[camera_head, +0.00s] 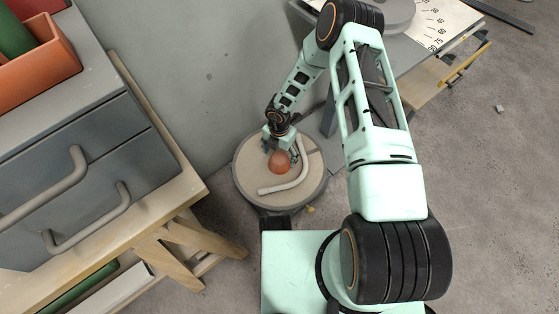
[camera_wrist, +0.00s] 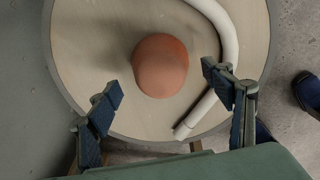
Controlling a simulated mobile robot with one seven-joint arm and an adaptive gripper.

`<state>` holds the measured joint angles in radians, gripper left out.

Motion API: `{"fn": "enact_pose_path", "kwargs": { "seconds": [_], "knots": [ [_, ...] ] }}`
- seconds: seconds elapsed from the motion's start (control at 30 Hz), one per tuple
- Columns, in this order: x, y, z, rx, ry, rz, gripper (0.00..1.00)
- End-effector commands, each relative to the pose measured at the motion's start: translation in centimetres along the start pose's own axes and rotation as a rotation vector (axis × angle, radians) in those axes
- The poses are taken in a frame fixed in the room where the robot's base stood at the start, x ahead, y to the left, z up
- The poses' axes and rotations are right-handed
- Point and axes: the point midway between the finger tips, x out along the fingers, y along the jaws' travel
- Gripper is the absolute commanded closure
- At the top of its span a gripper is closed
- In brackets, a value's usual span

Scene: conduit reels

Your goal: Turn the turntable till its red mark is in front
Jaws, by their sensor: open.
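The turntable (camera_head: 247,180) is a low round disc with a pale top and a grey rim, standing on the floor; its top fills much of the wrist view (camera_wrist: 100,35). An orange-red rounded object (camera_head: 279,162) is on the disc, and it shows between and beyond my fingers in the wrist view (camera_wrist: 160,66). A white bent pipe (camera_head: 290,184) lies on the disc beside it. I cannot make out a separate red mark on the rim. My gripper (camera_wrist: 165,95) is open and empty, its fingers spread above the disc; in the head view it hangs over the disc's far part.
A grey drawer cabinet (camera_head: 85,170) on a wooden bench (camera_head: 170,205) stands at left, with an orange bin (camera_head: 45,72) on top. A wall is behind the turntable. A table with a marked scale (camera_head: 440,22) is at upper right. Floor (camera_head: 500,180) at right is mostly clear.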

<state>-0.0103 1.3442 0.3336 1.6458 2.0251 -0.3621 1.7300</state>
Motion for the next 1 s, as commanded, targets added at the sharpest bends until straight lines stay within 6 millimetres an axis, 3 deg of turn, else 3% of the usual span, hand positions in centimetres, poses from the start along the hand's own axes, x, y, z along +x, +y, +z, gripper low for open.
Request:
{"fn": "enact_pose_path", "kwargs": {
  "seconds": [0.03, 0.2, 0.57, 1.0],
  "knots": [
    [1.2, -0.1, 0.0, 0.000, 0.000, -0.001, 0.26],
    [2.8, -0.1, 0.0, 0.000, -0.001, -0.001, 0.26],
    [3.1, 0.0, 0.1, 0.000, -0.001, 0.000, 0.26],
    [3.1, 0.0, 0.1, 0.000, -0.001, 0.000, 0.73]
  ]
}}
